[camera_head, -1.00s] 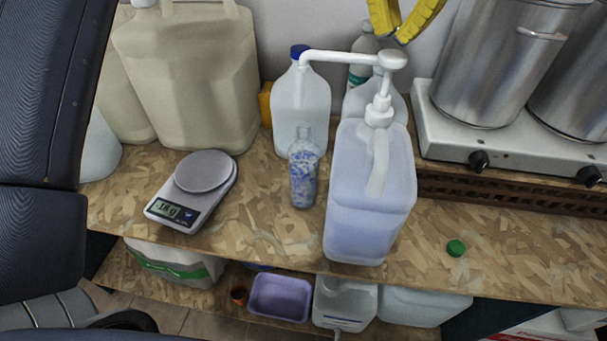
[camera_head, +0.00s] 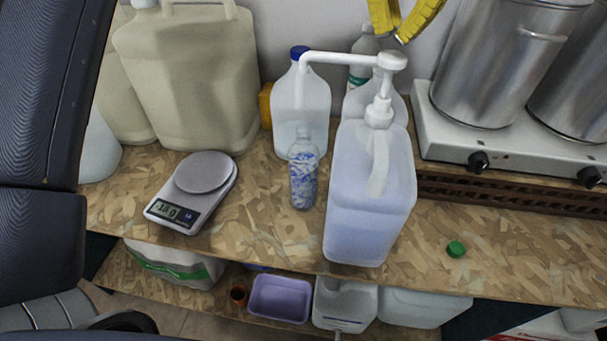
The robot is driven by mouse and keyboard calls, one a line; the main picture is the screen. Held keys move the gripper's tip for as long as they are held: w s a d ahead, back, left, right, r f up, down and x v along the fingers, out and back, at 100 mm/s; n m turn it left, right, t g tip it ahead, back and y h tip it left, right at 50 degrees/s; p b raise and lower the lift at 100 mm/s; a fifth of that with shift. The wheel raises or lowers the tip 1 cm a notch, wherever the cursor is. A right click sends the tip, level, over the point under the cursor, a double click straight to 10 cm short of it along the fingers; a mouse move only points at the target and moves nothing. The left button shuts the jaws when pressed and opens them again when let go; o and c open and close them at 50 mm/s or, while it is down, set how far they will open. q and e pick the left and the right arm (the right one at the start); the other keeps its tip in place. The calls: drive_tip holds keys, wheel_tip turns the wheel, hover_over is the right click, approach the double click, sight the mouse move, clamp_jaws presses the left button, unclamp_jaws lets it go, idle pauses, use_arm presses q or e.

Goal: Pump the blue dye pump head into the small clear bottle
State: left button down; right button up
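The pump head (camera_head: 391,61) is white and tops a large translucent drum of pale blue-violet liquid (camera_head: 366,205) on the wooden bench. Its long spout (camera_head: 340,57) reaches left. The small clear bottle (camera_head: 303,178) stands upright and uncapped left of the drum, with blue and white mottling inside. In the picture the spout tip is above the bottle's mouth; I cannot tell their exact alignment in depth. My dark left arm fills the left edge. A part of my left gripper (camera_head: 115,321) shows at the bottom left, away from pump and bottle; its fingertips are not clear. My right gripper is out of view.
A digital scale (camera_head: 186,191) lies left of the bottle. Jugs (camera_head: 185,80) stand behind, with a blue-capped one (camera_head: 301,100) behind the bottle. A burner with steel pots (camera_head: 490,65) is at right. A green cap (camera_head: 456,249) lies on clear bench at the front right.

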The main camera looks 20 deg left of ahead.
sight(393, 54)
use_arm(q)
drive_tip(key=shift+f, duration=3.35)
drive_tip(key=shift+r, duration=3.8)
drive_tip(key=shift+f, duration=0.15)
drive_tip(key=shift+f, duration=3.6)
drive_tip(key=shift+r, duration=3.7)
